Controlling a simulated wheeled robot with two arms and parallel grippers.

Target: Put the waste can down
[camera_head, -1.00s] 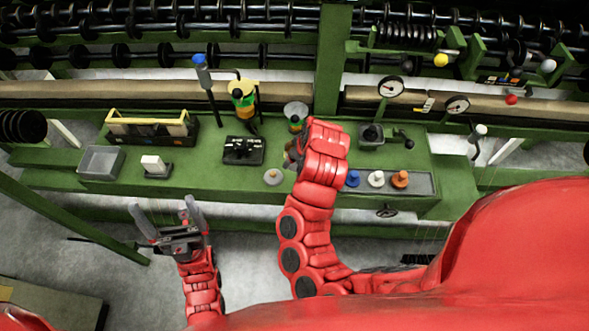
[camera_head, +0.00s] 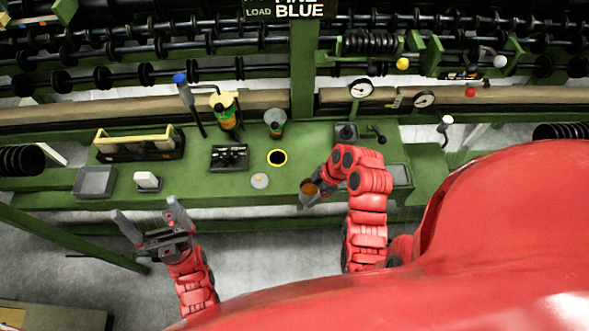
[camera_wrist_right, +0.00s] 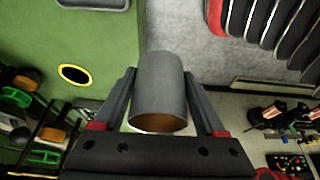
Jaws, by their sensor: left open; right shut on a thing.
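The waste can is a grey cylinder (camera_wrist_right: 158,88) with a brownish open end, seen in the right wrist view between the fingers of my right gripper (camera_wrist_right: 160,100). In the head view the can (camera_head: 309,191) shows small at the front edge of the green bench (camera_head: 215,187); my right gripper (camera_head: 316,190) is shut on it. A black disc or hole with a yellow ring (camera_head: 277,157) lies on the bench left of and behind the can; the wrist view also shows this ring (camera_wrist_right: 74,75). My left gripper (camera_head: 150,225) is open and empty in front of the bench.
Left of the ring are a small pale disc (camera_head: 259,181), a black fixture (camera_head: 229,157), a white block (camera_head: 147,181) and a grey tray (camera_head: 95,181). A grey-topped canister (camera_head: 274,122) stands behind the ring. Grey floor lies in front of the bench.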

